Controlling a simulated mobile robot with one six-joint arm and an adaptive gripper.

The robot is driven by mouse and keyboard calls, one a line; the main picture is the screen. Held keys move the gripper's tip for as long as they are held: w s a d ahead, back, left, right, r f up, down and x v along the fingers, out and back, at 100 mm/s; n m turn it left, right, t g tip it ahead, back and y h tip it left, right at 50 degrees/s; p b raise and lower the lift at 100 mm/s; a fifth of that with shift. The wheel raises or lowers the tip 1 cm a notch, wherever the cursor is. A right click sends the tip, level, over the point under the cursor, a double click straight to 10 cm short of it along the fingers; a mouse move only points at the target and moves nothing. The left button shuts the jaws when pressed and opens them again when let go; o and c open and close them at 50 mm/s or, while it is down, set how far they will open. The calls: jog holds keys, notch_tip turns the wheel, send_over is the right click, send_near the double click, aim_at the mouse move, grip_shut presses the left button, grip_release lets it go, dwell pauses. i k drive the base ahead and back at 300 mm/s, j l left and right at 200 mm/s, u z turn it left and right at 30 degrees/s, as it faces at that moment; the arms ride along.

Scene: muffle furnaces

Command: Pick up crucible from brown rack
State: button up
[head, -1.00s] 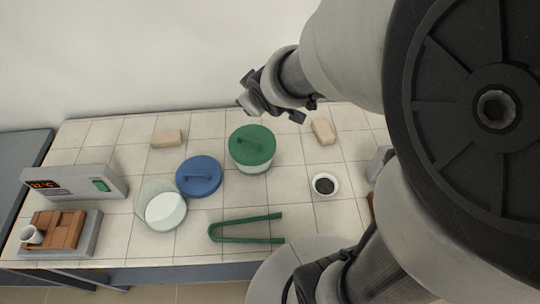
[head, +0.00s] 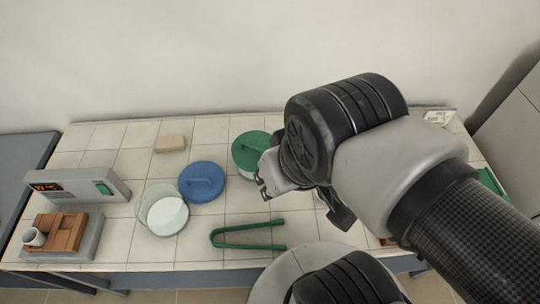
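A small white crucible (head: 34,237) sits at the left end of the brown rack (head: 68,228). The rack lies on a grey base at the left front of the tiled table. My gripper (head: 262,186) is in front of the green-lidded jar, well to the right of the rack and apart from the crucible. My arm hides part of the gripper, and its finger opening is too small to judge.
A device with a display and green button (head: 78,187) stands behind the rack. A glass dish (head: 163,211), blue lid (head: 201,181), green-lidded jar (head: 250,150), green tongs (head: 248,234) and beige block (head: 169,144) lie between rack and arm.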

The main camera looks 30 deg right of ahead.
aim_at(32, 236)
jog(key=u, duration=1.7)
jog(key=z, duration=0.3)
jog(key=i+j+z, duration=0.2)
jog(key=z, duration=0.3)
jog(key=i+j+z, duration=0.1)
jog(key=j+z, duration=1.2)
jog(key=z, duration=0.15)
jog(key=j, duration=0.5)
jog(key=k+j, duration=0.1)
jog(key=j, duration=0.35)
